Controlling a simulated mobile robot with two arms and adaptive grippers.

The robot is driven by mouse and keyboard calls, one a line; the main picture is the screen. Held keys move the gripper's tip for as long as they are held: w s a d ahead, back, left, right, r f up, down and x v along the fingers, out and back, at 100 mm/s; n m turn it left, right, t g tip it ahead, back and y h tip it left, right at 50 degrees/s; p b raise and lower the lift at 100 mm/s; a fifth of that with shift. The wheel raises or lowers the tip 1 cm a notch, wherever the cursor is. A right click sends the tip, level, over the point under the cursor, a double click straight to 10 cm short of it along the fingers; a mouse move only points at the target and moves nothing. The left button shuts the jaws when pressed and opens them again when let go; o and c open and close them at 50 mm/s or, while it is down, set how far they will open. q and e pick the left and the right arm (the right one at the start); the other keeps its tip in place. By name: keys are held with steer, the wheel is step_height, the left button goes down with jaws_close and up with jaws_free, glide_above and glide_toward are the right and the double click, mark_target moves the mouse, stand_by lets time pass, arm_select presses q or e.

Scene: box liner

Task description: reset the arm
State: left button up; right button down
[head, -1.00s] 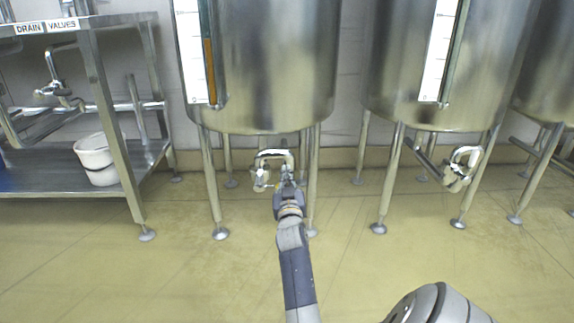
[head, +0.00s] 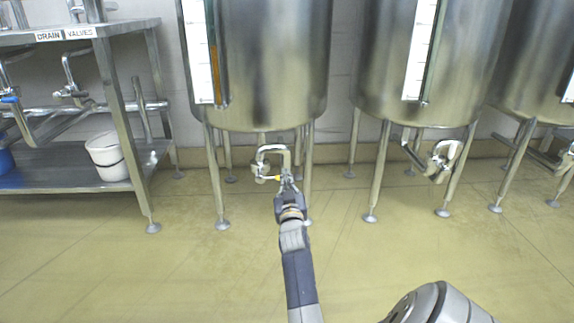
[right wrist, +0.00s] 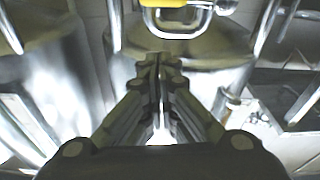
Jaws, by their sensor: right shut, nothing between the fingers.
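My right gripper (head: 287,183) is at the end of my extended right arm in the head view, just below the bent drain valve pipe (head: 273,152) under the middle-left steel tank (head: 265,70). In the right wrist view the gripper's fingers (right wrist: 159,65) are together with nothing between them. A yellow valve handle (right wrist: 163,3) and the curved pipe sit just beyond the fingertips. Whether the fingertips touch the pipe cannot be told. My left gripper is not in view.
A second tank (head: 425,60) with its own drain pipe (head: 437,160) stands to the right, and a third at the right edge. A metal rack (head: 75,177) with a white bucket (head: 107,155) is at left. Tank legs flank my arm. The yellow floor (head: 180,270) in front is clear.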

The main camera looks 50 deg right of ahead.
steer(key=shift+s+a+f, duration=0.1)
steer(key=shift+s+a, duration=0.1)
